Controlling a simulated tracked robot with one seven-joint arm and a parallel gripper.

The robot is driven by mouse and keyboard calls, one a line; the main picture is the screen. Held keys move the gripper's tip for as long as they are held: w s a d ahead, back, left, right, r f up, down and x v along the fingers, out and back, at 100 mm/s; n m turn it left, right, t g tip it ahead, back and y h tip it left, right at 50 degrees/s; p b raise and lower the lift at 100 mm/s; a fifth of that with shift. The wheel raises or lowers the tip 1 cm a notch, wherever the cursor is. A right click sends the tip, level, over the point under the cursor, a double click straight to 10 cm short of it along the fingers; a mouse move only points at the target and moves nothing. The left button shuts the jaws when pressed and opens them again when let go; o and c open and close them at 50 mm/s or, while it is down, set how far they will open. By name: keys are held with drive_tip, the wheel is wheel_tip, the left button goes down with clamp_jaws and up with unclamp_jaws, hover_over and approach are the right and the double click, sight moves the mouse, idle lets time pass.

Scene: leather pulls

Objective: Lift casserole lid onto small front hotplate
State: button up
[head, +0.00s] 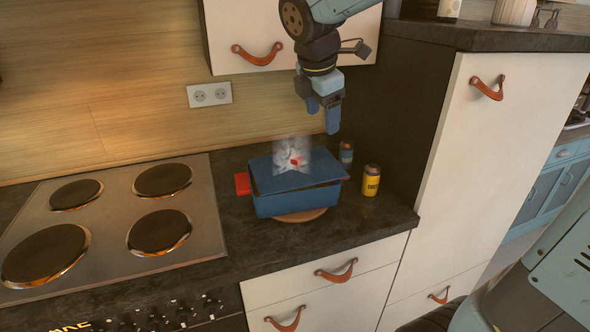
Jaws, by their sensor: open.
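A blue casserole (285,203) with a red side handle (242,184) stands on a round wooden trivet (302,216) on the counter. Its blue lid (268,178) lies on top, a little askew, with a dark gap along the front right edge. Whitish steam rises around the lid's red knob (297,161). My gripper (322,118) is open and empty, pointing down above the lid and slightly right of the knob, apart from it. The smaller front hotplate (159,232) is bare, left of the casserole; the larger front hotplate (45,254) is farther left.
A yellow can (371,180) and a small jar (346,152) stand right of the casserole, close to it. A tall cabinet (465,160) bounds the right side. An upper cabinet (230,30) hangs behind. The cooktop (112,207) is clear, its two rear hotplates also bare.

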drive_tip(key=w+a+f+n, duration=0.2)
drive_tip(key=w+a+n, duration=0.2)
drive_tip(key=a+n, duration=0.3)
hover_over(296, 156)
drive_tip(key=s, duration=0.3)
drive_tip(key=shift+h, duration=0.3)
drive_tip(key=f, duration=0.7)
drive_tip(key=shift+w+a+f, duration=0.25)
drive_tip(key=shift+a+f, duration=0.05)
drive_tip(key=shift+a, duration=0.1)
drive_tip(key=shift+a+x, duration=0.2)
drive_tip(key=shift+x, duration=2.35)
drive_tip(key=shift+w, duration=0.1)
clamp_jaws()
